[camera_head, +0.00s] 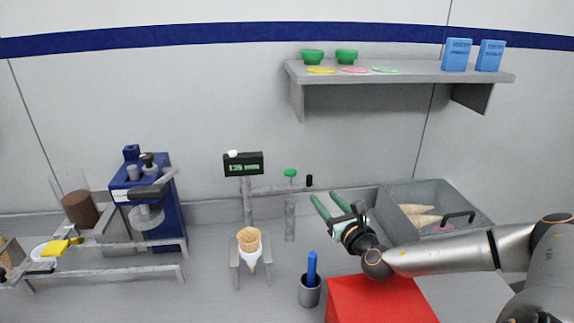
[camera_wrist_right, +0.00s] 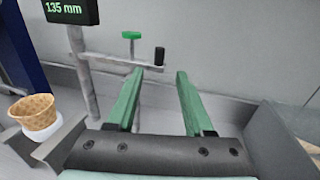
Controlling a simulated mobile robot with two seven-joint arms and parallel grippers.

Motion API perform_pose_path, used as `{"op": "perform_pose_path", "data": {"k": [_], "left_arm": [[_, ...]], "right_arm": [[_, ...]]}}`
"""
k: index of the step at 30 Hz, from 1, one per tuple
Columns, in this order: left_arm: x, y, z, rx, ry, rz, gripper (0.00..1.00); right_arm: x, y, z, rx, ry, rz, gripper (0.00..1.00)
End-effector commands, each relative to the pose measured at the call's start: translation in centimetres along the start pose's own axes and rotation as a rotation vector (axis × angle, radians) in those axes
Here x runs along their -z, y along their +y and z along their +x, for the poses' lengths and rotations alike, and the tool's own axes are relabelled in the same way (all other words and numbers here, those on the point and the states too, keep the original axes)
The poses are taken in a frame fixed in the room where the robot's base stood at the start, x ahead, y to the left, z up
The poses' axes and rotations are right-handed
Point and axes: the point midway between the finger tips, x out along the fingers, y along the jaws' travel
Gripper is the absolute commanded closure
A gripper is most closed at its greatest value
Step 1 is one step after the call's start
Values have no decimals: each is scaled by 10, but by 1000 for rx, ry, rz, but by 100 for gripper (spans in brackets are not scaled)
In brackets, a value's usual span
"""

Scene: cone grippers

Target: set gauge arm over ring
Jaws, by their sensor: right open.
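The gauge has a post with a dark display (camera_head: 243,163) reading about 135 mm in green. Its grey horizontal arm (camera_head: 272,190) reaches right to a black knob (camera_head: 309,181); the arm also shows in the right wrist view (camera_wrist_right: 112,61). A green-topped post (camera_head: 290,173) stands by the arm. The ring seems to be the white collar (camera_head: 242,252) around a waffle cone (camera_head: 249,238) in a grey stand, left of the arm's end. My right gripper (camera_head: 325,197) is open and empty, its green fingers pointing toward the black knob (camera_wrist_right: 160,55), apparently apart from it.
A blue pen-like stick (camera_head: 311,268) stands in a grey cup in front, beside a red block (camera_head: 375,300). A grey bin (camera_head: 455,192) with cones lies right. A blue machine (camera_head: 168,210) stands left. A shelf (camera_head: 400,72) hangs above.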

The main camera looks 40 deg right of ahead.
Motion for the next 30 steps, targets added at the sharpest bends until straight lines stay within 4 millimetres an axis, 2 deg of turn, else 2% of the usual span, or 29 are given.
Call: {"op": "perform_pose_path", "data": {"k": [5,8,21,30], "left_arm": [[0,0,-1,0,-2,0,100],[0,0,-2,-1,-4,0,100],[3,1,-8,-1,-8,-1,100],[4,1,-8,-1,-8,-1,100]], "right_arm": [[0,0,4,1,-1,1,48],[-1,0,14,3,-3,4,48],[-1,0,87,3,-2,4,48],[0,0,119,1,0,2,48]]}}
